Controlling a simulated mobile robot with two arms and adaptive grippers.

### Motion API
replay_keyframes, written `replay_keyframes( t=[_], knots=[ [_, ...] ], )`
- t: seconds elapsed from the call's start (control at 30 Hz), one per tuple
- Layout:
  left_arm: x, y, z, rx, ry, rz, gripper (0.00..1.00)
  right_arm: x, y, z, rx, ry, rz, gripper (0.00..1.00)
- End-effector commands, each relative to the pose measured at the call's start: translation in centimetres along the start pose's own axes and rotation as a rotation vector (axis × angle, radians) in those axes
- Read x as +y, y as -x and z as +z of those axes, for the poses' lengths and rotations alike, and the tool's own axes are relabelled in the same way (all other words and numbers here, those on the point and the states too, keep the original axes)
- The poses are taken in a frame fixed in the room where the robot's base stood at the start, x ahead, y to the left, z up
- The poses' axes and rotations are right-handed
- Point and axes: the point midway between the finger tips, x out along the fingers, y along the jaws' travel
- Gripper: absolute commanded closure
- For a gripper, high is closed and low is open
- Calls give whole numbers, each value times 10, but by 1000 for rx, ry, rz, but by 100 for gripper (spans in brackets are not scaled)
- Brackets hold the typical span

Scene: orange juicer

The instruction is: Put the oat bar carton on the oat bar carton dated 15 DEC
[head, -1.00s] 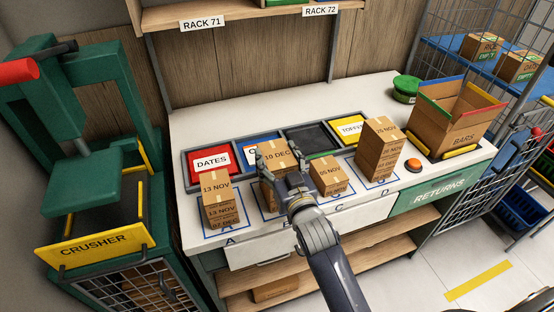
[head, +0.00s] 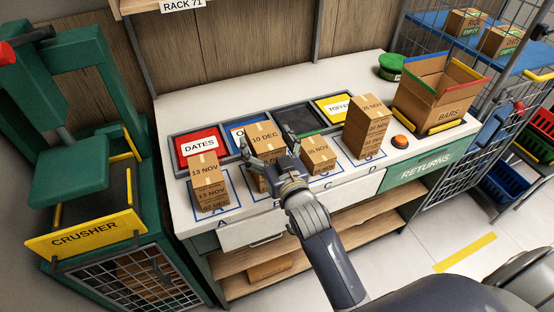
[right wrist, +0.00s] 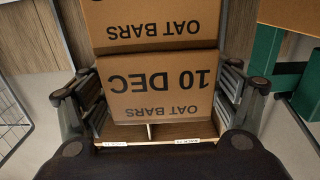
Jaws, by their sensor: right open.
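An oat bar carton dated 10 DEC (head: 265,134) tops the stack in square B. In the right wrist view its printed face (right wrist: 160,90) appears upside down, with another oat bar carton (right wrist: 150,22) beneath it in the stack. My right gripper (head: 269,147) is open at this stack, its fingers spread to either side of the 10 DEC carton; contact is unclear. Other cartons are a 13 NOV stack (head: 205,172) in A, an 05 NOV carton (head: 318,156) in C and a tall NOV-dated stack (head: 369,122) in D. I read no 15 DEC label. My left gripper is not in view.
Bins behind the stacks include DATES (head: 199,144) and TOFFEE (head: 340,106). An orange button (head: 400,141) and an open BARS carton (head: 437,97) are to the right. The green crusher (head: 75,185) is at left.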

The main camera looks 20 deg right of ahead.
Motion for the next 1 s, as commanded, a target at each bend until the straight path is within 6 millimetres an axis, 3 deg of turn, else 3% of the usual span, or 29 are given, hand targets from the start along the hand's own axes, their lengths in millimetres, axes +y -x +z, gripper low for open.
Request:
replay_keyframes(
  t=[0.3, 0.5, 0.7, 1.0],
  knots=[
    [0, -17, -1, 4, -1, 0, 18, 0, 62, 3, -1, 0, 0, 18],
    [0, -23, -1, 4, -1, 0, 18, 0, 91, 2, 0, 0, 0, 18],
    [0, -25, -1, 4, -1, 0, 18, 0, 104, 1, 0, 0, 0, 18],
    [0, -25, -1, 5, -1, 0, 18, 0, 106, -1, 2, 0, 0, 18]
  ],
)
